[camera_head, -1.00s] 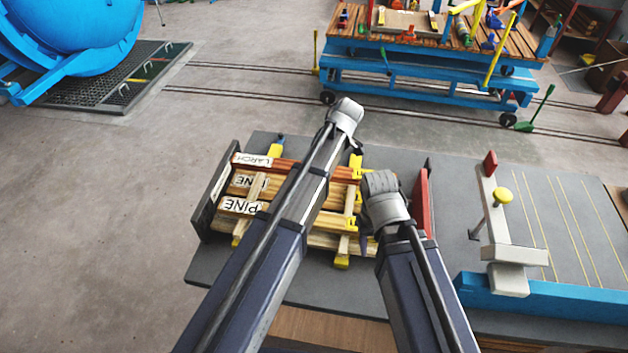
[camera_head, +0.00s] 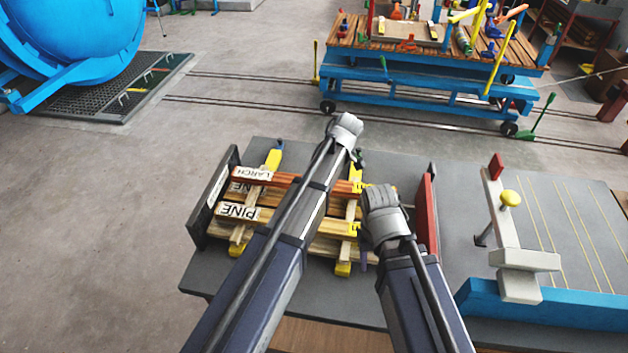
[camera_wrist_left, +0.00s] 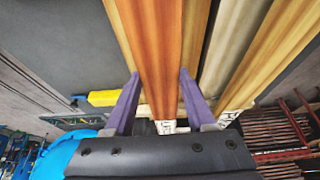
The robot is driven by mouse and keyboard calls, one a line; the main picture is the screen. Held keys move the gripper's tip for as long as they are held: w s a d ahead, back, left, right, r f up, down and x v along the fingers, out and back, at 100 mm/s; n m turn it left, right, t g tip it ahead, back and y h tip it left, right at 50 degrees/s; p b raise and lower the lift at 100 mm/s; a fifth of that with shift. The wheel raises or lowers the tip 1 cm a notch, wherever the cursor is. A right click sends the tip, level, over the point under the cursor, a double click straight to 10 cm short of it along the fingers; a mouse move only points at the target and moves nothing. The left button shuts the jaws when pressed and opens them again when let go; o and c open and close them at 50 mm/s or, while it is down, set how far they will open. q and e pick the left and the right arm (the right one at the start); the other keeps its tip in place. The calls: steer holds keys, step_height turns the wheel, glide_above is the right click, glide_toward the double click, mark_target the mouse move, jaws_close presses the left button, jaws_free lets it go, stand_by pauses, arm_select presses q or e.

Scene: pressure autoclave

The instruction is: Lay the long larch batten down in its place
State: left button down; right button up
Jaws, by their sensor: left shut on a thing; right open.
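The larch batten (camera_head: 285,179) is reddish-brown, with a white LARCH label at its left end. In the head view it lies across the pale cross-bearers with yellow ends (camera_head: 272,160), partly covering a PINE label behind the front one. I cannot tell whether it touches the bearers. In the left wrist view the batten (camera_wrist_left: 157,50) runs between the two purple fingers of my left gripper (camera_wrist_left: 158,88), which is shut on it. My left arm hides its middle in the head view. My right gripper (camera_head: 365,250) is open by the stack's right end; its fingers are mostly hidden.
Pale pine battens (camera_head: 238,211) lie beside the larch one. A dark end plate (camera_head: 212,200) stands left of the stack and a red plate (camera_head: 427,210) right. A white clamp-like fixture (camera_head: 520,262) stands on the grey bench further right. A blue trolley (camera_head: 420,80) stands behind.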

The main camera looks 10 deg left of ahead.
arm_select(q)
steer(key=shift+f, duration=0.35)
arm_select(e)
steer(key=shift+f, duration=0.4)
arm_select(q)
steer(key=shift+c, duration=1.1)
jaws_free()
steer(key=shift+r, duration=0.1)
arm_select(e)
steer(key=shift+r, duration=0.15)
arm_select(q)
steer(key=shift+r+p, duration=0.7)
steer(key=shift+r, duration=0.1)
steer(key=p+v, duration=1)
steer(key=v, duration=0.1)
steer(key=shift+d+r, duration=0.2)
steer(key=shift+d, duration=0.05)
arm_select(e)
step_height(320, 180, up, 12)
